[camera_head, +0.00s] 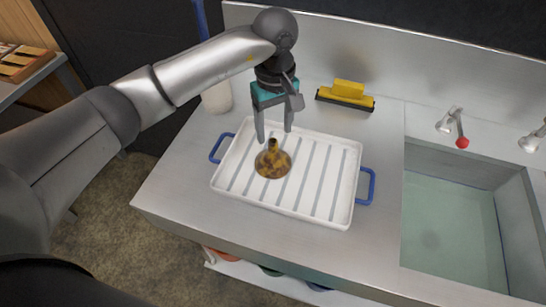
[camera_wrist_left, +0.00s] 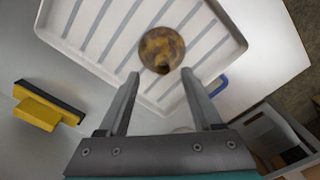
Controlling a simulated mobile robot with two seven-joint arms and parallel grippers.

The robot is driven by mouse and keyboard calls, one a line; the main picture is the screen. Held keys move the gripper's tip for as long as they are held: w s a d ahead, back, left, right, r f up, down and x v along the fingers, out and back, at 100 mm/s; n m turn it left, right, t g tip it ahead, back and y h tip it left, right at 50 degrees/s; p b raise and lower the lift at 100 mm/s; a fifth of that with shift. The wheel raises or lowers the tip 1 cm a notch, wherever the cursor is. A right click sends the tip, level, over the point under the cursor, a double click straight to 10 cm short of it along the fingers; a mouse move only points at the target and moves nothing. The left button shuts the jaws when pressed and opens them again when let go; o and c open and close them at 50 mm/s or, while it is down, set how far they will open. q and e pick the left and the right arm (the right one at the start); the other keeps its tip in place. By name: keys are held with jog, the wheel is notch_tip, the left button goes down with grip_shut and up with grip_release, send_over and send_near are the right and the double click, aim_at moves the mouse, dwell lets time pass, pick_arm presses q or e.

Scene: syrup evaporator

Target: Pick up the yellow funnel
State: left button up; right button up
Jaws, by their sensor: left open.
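The yellow funnel (camera_head: 272,163), mottled with dark brown, stands spout up on a white ribbed tray (camera_head: 335,213) with blue handles. My left gripper (camera_head: 273,138) is open above the tray, close to the funnel's spout, with its fingers pointing down. In the left wrist view the funnel (camera_wrist_left: 162,50) shows just beyond and between the two open fingertips (camera_wrist_left: 162,75). Nothing is between the fingers. My right gripper is in neither view.
A yellow and black squeegee-like tool (camera_head: 346,94) lies at the back of the steel counter (camera_head: 385,150). A white container (camera_head: 217,98) stands behind the tray. A sink (camera_head: 455,220) with taps is on the right. The counter beside the tray is clear.

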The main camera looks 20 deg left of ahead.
aim_at(273, 141)
pick_arm(q)
jog(key=shift+s+a+f, duration=0.1)
jog(key=shift+a+f, duration=0.05)
jog(key=shift+f, duration=2.5)
grip_shut()
